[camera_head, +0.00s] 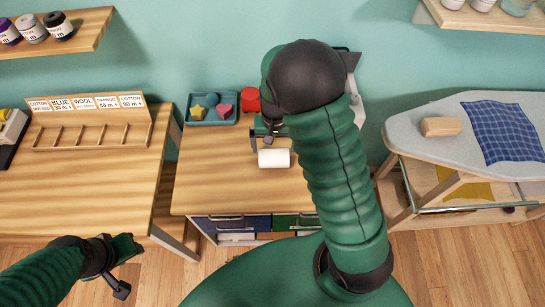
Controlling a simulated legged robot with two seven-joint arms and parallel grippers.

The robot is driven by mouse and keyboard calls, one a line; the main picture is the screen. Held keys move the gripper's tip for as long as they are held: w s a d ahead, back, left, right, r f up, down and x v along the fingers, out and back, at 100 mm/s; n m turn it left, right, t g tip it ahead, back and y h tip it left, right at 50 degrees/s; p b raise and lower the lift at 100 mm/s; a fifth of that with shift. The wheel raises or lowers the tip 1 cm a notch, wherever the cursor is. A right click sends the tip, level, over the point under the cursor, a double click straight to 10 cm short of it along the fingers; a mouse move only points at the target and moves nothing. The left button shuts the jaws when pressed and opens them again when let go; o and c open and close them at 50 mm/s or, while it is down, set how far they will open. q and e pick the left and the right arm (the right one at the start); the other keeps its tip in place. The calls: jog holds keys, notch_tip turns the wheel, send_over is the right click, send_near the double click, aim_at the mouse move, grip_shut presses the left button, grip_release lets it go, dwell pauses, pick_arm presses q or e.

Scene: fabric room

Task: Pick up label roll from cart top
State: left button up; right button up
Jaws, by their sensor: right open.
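The white label roll (274,158) lies on its side on the wooden cart top (215,180), near the middle. My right gripper (269,143) is open just behind the roll, above the cart top, with its fingers apart. Whether it touches the roll I cannot tell. My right arm hides the right part of the cart top. My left gripper (134,268) is at the lower left over the floor, away from the roll, with its fingers apart and empty.
A teal tray (195,121) with a yellow star and pink shape, and a red object (250,99), are at the back of the cart. A wooden table (75,196) with a labelled rack (92,139) stands left. An ironing board (415,120) with blue cloth (502,131) stands right.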

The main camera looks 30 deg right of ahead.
aim_at(274, 152)
jog(key=f, duration=0.5)
jog(key=shift+s+a+f, duration=0.15)
jog(key=shift+s+f, duration=0.05)
jog(key=shift+w+f, duration=0.15)
jog(key=shift+f, duration=0.05)
jog(key=shift+s+a+r, duration=0.1)
jog(key=shift+s+r, duration=0.05)
jog(key=shift+s, duration=0.05)
jog(key=shift+c, duration=1.3)
jog(key=c, duration=1.1)
jog(key=shift+r, duration=0.1)
